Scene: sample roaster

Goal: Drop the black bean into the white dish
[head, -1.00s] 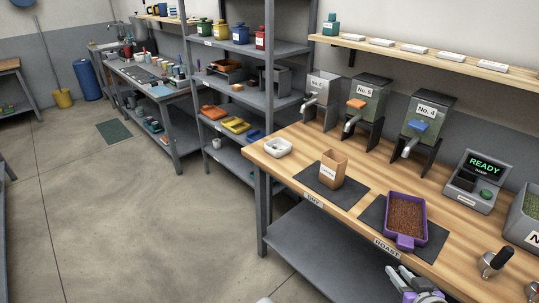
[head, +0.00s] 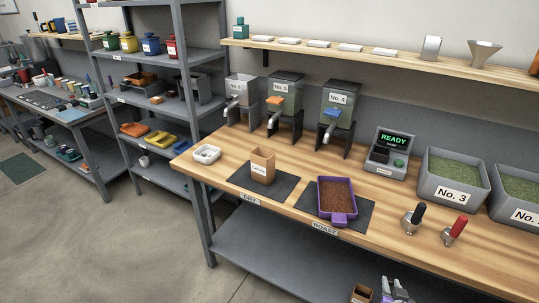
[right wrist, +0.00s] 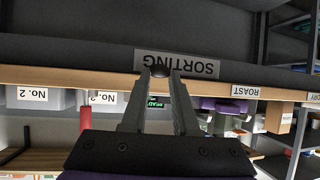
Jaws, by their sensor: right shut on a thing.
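The white dish (head: 206,154) stands at the left end of the wooden bench in the head view, with small dark specks in it. My right gripper (head: 393,284) shows at the bottom edge of the head view, in front of the bench and far to the right of the dish. In the right wrist view its fingertips (right wrist: 160,76) are shut on a small dark round thing, the black bean (right wrist: 159,70). The bean cannot be made out in the head view. My left gripper is not in view.
A brown paper bag (head: 262,166) stands on the dark DRY mat. A purple tray (head: 352,211) of brown beans sits on the ROAST mat. Dispensers stand behind. Two handled scoops, one black (head: 413,219) and one red (head: 454,231), are farther right. A brown box (head: 361,294) shows low down.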

